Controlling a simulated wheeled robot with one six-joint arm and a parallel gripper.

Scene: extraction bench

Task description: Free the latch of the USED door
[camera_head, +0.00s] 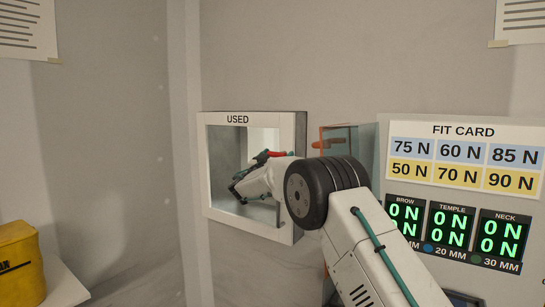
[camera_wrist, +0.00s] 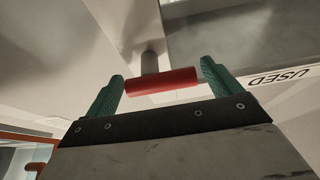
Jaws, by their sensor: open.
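The USED door (camera_head: 210,165) is a white-framed panel with a grey, glossy pane, labelled USED along its top. The label also shows upside down in the wrist view at the right, on the white frame (camera_wrist: 290,88). A red cylindrical grip (camera_wrist: 160,80) on a grey stem shows in the wrist view; I take it to be the latch. My gripper (camera_wrist: 163,84) is open, with one green finger near each end of the red grip. I cannot tell whether they touch it. In the head view the arm hides part of the door, and red shows by the fingers (camera_head: 262,157).
Right of the door is a clear panel with an orange handle (camera_head: 328,143), close to my arm. Further right stands a FIT CARD board (camera_head: 465,131) above green number displays (camera_head: 450,225). A yellow bin (camera_head: 20,262) sits at the lower left.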

